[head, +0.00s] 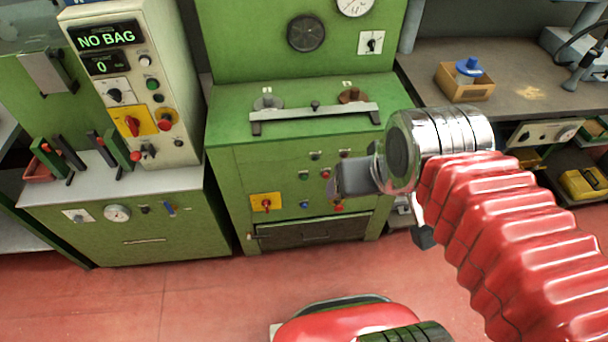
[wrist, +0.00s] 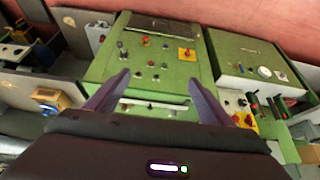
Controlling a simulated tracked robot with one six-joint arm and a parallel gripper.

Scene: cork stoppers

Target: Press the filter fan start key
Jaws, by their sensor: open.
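My gripper (head: 340,180) is in front of the middle green machine (head: 240,130), at the end of my red bellows arm. In the wrist view my gripper (wrist: 159,77) is open, with nothing between its two fingers. The machine's front panel has several small keys, among them a green key (head: 303,175), a blue key (head: 305,204) and a red key (head: 338,208). The gripper hides part of this panel's right side. The panel shows between the fingers in the wrist view, with a red key (wrist: 152,63). Labels are too small to read, so I cannot tell which key starts the filter fan.
A left cabinet has a display (head: 106,36) reading "NO BAG" and several keys. A metal bar (head: 314,116) crosses the machine's top. A workbench (head: 520,80) with a wooden box (head: 463,88) stands at right. Red floor (head: 180,290) lies open in front.

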